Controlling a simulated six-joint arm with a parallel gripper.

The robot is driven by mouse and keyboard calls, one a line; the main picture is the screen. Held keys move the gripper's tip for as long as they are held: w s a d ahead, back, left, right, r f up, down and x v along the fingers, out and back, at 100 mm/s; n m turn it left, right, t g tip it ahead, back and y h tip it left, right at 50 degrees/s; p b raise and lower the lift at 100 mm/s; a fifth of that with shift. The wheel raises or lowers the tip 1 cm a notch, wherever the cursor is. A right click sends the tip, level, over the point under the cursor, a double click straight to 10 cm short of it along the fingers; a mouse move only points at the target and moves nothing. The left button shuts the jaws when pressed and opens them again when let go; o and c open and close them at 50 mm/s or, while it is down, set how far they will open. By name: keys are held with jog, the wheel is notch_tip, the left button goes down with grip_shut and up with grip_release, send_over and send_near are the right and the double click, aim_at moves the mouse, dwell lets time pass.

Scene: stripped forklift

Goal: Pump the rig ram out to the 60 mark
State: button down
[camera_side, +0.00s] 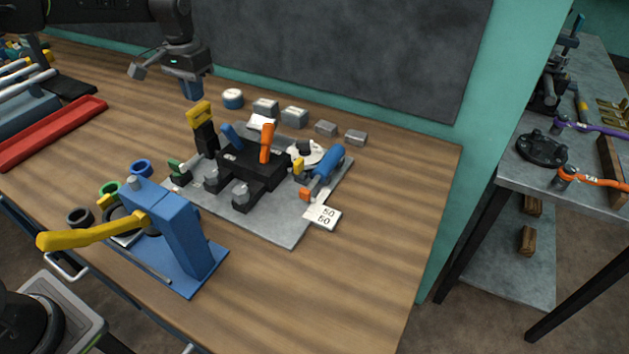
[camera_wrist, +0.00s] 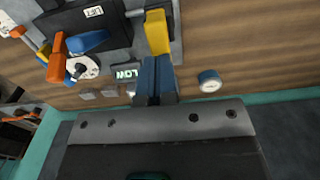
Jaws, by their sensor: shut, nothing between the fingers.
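The rig stands on a grey plate (camera_side: 265,222), with a black block (camera_side: 250,172) in its middle. A blue cylinder with an orange end, which looks like the ram (camera_side: 327,165), is at its right. A white scale card (camera_side: 322,214) beside it has small figures; I cannot read the ram's position. A black upright with a yellow top (camera_side: 199,113), perhaps the pump handle, stands at the left. My gripper (camera_side: 192,90) is shut and empty, above and behind that top. In the wrist view, the blue fingertips (camera_wrist: 157,60) are close to the yellow piece (camera_wrist: 157,32); contact is unclear.
Orange (camera_side: 267,142) and blue (camera_side: 232,137) levers rise from the rig. A blue press (camera_side: 178,235) with a yellow handle stands in front. The wooden table (camera_side: 370,260) is clear at right.

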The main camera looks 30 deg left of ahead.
aim_at(198, 107)
jog(key=shift+f, duration=2.75)
jog(key=shift+r, duration=2.95)
jog(key=shift+f, duration=0.1)
dwell(1.5)
jog(key=shift+r, duration=0.25)
